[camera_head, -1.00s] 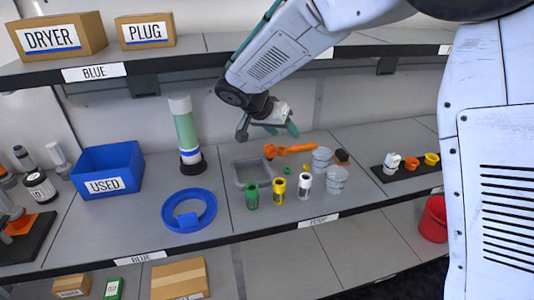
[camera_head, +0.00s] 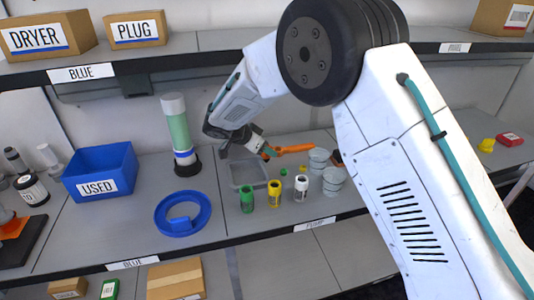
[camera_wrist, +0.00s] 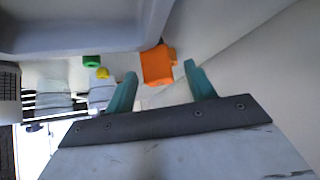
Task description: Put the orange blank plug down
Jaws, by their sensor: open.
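An orange piece, which looks like the blank plug (camera_wrist: 158,65), shows between and just beyond the fingertips of my gripper (camera_wrist: 160,72) in the wrist view. The teal fingers are spread apart, with a gap visible on each side of the orange piece. In the head view, my gripper (camera_head: 258,148) is low over the shelf at the back, by the grey tray. An orange patch, likely the plug (camera_head: 268,154), shows at its fingertips, partly hidden. I cannot tell whether the plug touches the shelf.
The grey tray (camera_head: 248,184) is just in front of my gripper. An orange long-handled tool (camera_head: 296,148) lies to the right. Green (camera_head: 247,199), yellow (camera_head: 274,192) and white (camera_head: 301,187) cylinders stand in front, grey cups (camera_head: 334,181) right. A green-and-white column (camera_head: 181,135) stands left.

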